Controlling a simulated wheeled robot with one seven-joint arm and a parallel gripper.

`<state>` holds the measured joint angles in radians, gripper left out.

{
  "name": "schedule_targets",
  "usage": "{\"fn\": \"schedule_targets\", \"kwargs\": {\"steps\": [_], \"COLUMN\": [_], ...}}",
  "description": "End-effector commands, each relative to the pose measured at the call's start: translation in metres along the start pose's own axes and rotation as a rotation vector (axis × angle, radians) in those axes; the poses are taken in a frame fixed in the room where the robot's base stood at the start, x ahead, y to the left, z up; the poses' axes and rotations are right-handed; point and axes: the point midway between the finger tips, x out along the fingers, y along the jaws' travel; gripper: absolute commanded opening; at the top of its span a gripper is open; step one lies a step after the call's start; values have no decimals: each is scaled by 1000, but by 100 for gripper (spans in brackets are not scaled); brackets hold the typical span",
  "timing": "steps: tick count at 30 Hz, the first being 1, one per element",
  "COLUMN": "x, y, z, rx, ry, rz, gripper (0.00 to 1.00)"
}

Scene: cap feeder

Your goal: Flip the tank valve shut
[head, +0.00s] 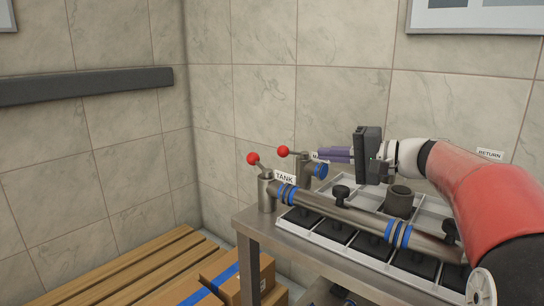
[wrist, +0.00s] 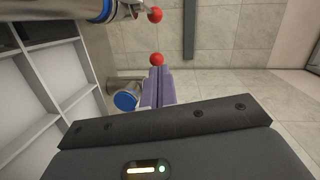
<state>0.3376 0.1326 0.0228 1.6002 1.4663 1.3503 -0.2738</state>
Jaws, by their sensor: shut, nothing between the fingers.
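The tank valve (head: 267,192) is a metal post at the left end of the pipe, beside a "TANK" label (head: 285,177). Its lever slants up to the left and ends in a red ball (head: 253,158); in the wrist view I take the farther red ball (wrist: 155,14) to be this one. My gripper (head: 321,153) is shut and empty, its purple fingers pointing left, behind and right of the tank valve and apart from it. In the wrist view the fingertips (wrist: 158,68) are close to the nearer red ball; touching or not, I cannot tell.
A second valve (head: 304,172) with its own red ball (head: 283,151) stands just behind; its label is partly hidden. The pipe (head: 345,212) with blue bands crosses above a white tray (head: 315,238). A wooden bench (head: 130,270) and cardboard box (head: 245,282) lie left.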

Motion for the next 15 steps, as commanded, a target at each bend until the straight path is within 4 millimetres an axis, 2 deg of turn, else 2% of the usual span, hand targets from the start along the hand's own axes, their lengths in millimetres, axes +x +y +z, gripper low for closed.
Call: {"fn": "schedule_targets", "kwargs": {"steps": [8, 11, 15], "x": [2, 9, 31], "y": [0, 0, -1], "z": [0, 1, 1], "rx": [0, 0, 0], "ry": [0, -2, -3], "rz": [2, 2, 3], "gripper": [0, 0, 0]}}
